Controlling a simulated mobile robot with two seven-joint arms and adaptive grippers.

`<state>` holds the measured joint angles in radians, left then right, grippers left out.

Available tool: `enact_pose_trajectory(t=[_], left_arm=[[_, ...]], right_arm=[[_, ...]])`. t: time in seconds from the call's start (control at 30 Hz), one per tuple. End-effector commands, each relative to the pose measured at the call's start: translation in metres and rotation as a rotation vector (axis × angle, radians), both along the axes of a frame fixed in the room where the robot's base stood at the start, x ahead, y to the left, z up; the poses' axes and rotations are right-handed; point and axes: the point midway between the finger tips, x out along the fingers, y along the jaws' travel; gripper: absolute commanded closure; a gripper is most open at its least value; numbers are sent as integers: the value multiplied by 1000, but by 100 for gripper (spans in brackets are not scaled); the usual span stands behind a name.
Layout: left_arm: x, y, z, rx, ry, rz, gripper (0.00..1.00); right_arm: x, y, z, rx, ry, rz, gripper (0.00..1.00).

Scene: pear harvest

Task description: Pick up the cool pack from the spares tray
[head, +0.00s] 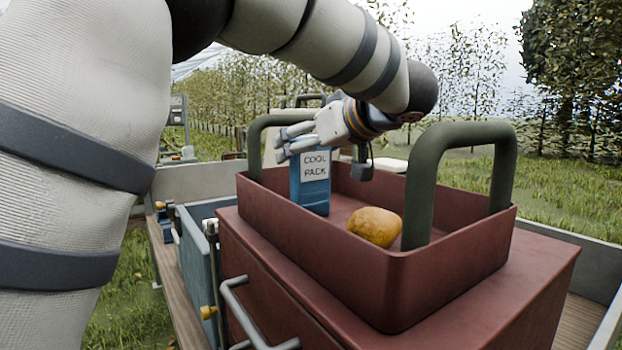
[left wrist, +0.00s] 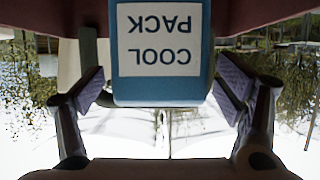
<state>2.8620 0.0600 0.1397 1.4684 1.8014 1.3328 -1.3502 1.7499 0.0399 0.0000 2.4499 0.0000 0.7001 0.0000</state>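The cool pack (head: 311,194) is a blue box with a white "COOL PACK" label. It stands upright in the dark red spares tray (head: 320,262), towards the tray's left end. My left gripper (head: 283,143) is at the top of the pack in the head view. In the left wrist view the cool pack (left wrist: 160,88) shows upside down between the two fingers of my left gripper (left wrist: 160,92). The fingers are open, with a visible gap on each side of the pack. My right gripper is not in view.
An orange-yellow fruit (head: 376,227) lies in the tray, right of the pack. Dark green handles (head: 424,185) rise at both tray ends. The tray sits on a red cabinet (head: 540,280). A blue-grey bin (head: 196,265) stands to the left.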

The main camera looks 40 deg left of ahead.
Motion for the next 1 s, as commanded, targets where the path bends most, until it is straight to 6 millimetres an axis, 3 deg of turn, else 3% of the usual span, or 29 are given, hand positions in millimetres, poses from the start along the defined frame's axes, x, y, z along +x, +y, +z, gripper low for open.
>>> enact_pose_trajectory(t=[0.03, 0.3, 0.37, 0.63, 0.9, 1.0], left_arm=[[0, 0, 0, 0, 0, 0, 26], [0, 0, 0, 0, 0, 0, 87], [0, 0, 1, 1, -2, -1, 96], [1, -1, 10, -1, -6, -1, 96], [1, -1, 75, -2, -4, 1, 96], [1, 0, 91, 0, -1, 0, 96]], right_arm=[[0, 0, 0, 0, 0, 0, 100], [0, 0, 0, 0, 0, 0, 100], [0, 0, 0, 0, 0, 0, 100], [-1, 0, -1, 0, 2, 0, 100], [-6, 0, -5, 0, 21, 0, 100], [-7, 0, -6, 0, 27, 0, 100]])
